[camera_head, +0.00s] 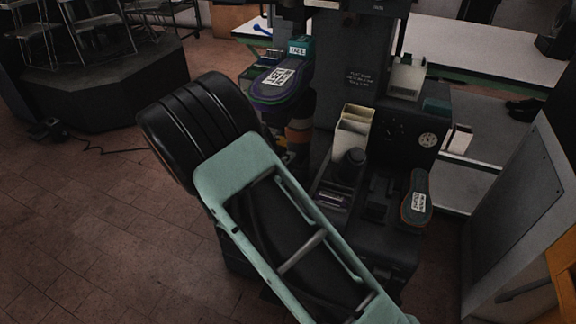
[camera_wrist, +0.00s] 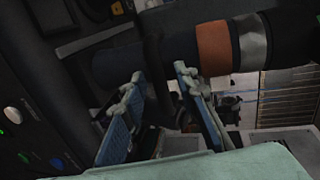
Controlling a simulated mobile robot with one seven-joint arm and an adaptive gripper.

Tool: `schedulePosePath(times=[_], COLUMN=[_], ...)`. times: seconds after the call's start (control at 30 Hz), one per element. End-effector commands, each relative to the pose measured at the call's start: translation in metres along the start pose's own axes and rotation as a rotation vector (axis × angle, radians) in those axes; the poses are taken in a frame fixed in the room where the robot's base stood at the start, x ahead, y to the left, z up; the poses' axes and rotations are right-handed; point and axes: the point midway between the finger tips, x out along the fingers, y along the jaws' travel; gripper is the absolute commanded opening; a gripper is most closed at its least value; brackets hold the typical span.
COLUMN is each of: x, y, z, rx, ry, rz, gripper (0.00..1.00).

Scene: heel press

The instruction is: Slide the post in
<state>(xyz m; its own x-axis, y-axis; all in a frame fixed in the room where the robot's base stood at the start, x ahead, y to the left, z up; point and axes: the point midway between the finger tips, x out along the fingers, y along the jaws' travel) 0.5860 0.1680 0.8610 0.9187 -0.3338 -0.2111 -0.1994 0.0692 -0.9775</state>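My gripper (camera_wrist: 160,75) shows in the wrist view with its two blue-padded fingers apart and nothing seen between the tips. A dark round bar with an orange band (camera_wrist: 213,48) and a silver band lies across that view beyond the fingertips. I cannot tell whether they touch it. An orange-banded piece (camera_head: 299,132) also shows in the head view, partly hidden behind my arm. A short black post-like piece (camera_head: 350,166) stands upright on the press (camera_head: 385,240). I cannot tell which of these is the task's post. My gripper is hidden in the head view.
A labelled shoe-shaped piece (camera_head: 277,82) lies at the back left of the press, another (camera_head: 416,198) at its right. A cream bin (camera_head: 353,130) stands behind the black piece. A grey panel (camera_head: 525,215) stands at right. The floor at left is mostly clear.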

Motion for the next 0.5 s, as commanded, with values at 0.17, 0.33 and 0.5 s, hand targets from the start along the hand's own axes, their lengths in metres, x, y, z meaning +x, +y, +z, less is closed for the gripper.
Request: schedulePosePath(times=[0.17,0.33,0.5], x=[0.0042,0.0040,0.0039], y=[-0.0001,-0.0002,-0.0002], z=[0.0001,-0.0001,-0.0002], rx=[-0.001,0.000,0.000], ry=[-0.001,0.000,0.000], rz=[0.000,0.000,0.000], gripper=[0.28,0.26,0.08])
